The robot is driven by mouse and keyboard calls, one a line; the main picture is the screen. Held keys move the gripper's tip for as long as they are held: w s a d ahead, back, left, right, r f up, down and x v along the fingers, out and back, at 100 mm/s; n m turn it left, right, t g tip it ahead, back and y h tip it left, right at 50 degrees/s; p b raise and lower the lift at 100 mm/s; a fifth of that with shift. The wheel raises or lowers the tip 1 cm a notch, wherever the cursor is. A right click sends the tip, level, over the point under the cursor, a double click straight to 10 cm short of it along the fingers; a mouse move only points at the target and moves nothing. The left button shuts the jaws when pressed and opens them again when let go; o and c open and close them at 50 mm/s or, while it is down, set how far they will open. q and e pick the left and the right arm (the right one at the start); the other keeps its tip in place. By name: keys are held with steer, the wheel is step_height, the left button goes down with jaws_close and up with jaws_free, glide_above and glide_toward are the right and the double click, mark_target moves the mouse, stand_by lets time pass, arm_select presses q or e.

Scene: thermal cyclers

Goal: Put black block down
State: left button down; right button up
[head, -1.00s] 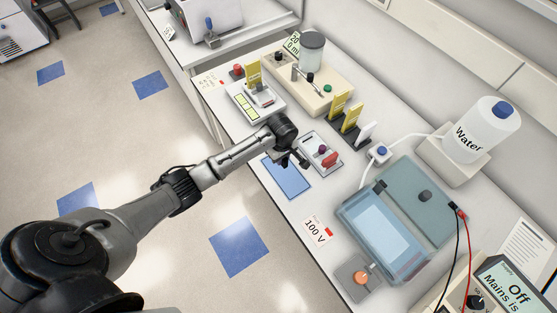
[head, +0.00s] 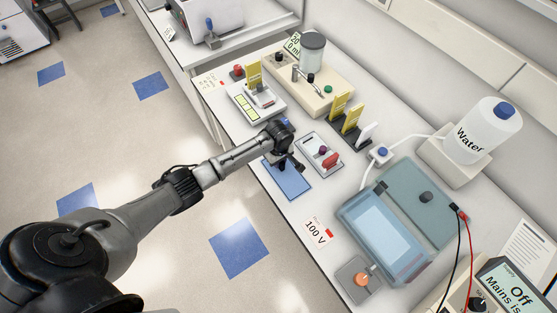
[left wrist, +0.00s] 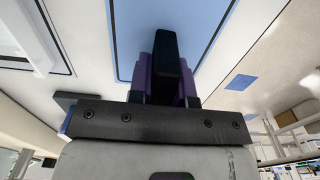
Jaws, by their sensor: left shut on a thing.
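My left gripper (head: 286,166) is over the upper part of the blue rectangular mat (head: 293,188) on the bench. In the left wrist view the gripper (left wrist: 167,88) is shut on the black block (left wrist: 167,50), which stands out between two purple finger parts. The blue mat also shows behind the block in that view (left wrist: 205,22). I cannot tell whether the block touches the mat. In the head view the block is hard to tell apart from the dark gripper. My right gripper is not in view.
A small white tray (head: 309,148) with purple and red items lies right of the mat. A rack with yellow and white cards (head: 349,141) stands behind it. A "100 V" card (head: 315,233) and a blue lidded tank (head: 374,238) are nearer. The lower part of the mat is clear.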

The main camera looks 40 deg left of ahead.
arm_select(q)
steer(key=shift+f, duration=0.1)
steer(key=c, duration=1.1)
jaws_free()
steer(key=shift+f, duration=0.1)
steer(key=shift+o, duration=0.2)
